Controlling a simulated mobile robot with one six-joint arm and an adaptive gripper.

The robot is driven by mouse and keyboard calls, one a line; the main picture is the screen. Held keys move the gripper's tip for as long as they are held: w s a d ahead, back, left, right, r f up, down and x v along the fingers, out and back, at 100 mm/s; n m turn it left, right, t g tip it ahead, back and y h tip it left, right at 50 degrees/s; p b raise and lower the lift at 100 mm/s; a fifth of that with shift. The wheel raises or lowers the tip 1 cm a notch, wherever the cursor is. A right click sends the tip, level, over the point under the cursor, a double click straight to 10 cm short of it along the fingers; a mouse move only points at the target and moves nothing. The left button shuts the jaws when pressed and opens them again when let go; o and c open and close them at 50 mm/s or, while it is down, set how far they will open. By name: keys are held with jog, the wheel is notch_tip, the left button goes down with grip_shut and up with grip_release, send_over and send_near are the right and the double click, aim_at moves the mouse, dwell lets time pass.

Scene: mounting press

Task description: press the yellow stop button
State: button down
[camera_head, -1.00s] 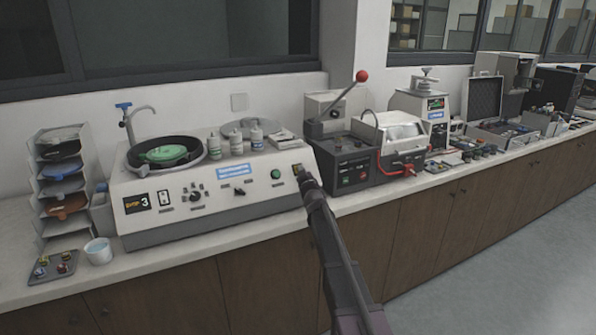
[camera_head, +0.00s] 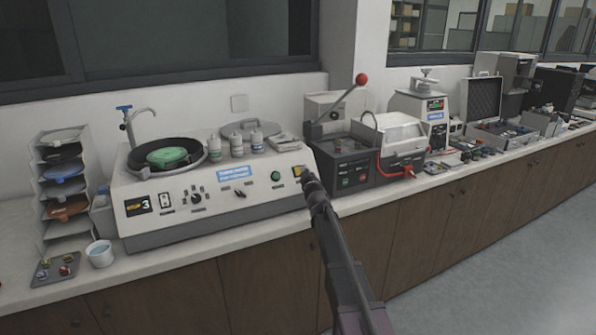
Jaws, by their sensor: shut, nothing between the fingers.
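The yellow stop button (camera_head: 297,171) is at the right end of the front panel of the white grinder-polisher (camera_head: 140,189). My gripper (camera_head: 305,174) is shut and empty, with its tip just right of the button and partly covering its right side. I cannot tell from this view whether the tip touches the panel or stands a little in front of it. A green round button (camera_head: 275,176) is to the left of the yellow one on the same panel.
The dark press unit (camera_head: 352,179) with a red-knobbed lever (camera_head: 361,79) stands close to the right of my gripper. A rack of discs (camera_head: 40,190), a white cup (camera_head: 100,254) and bottles (camera_head: 237,144) are farther left. The floor in front is clear.

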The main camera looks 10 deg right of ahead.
jog(key=s+r+p, duration=0.1)
jog(key=s+d+r, duration=0.1)
jog(key=shift+s+p, duration=0.4)
dwell(0.6)
jog(key=s+d+f+m+g+h+p, duration=0.25)
jog(key=s+f+g, duration=0.25)
jog(key=s, duration=0.5)
jog(key=s+d+f+m+g+h+p, duration=0.15)
jog(key=s+f+m+g, duration=0.35)
jog(key=s, duration=0.5)
jog(key=s+a+f+g+p, duration=0.1)
jog(key=s+a+g, duration=0.1)
jog(key=s, duration=0.5)
jog(key=s+a+f+g+y+p, duration=0.1)
jog(key=s+g, duration=0.3)
jog(key=s, duration=0.4)
jog(key=s+a+f+g+y+p, duration=0.1)
jog(key=s+a+f+g, duration=0.1)
jog(key=s, duration=0.6)
jog(key=shift+a+g, duration=0.35)
jog(key=shift+g, duration=0.45)
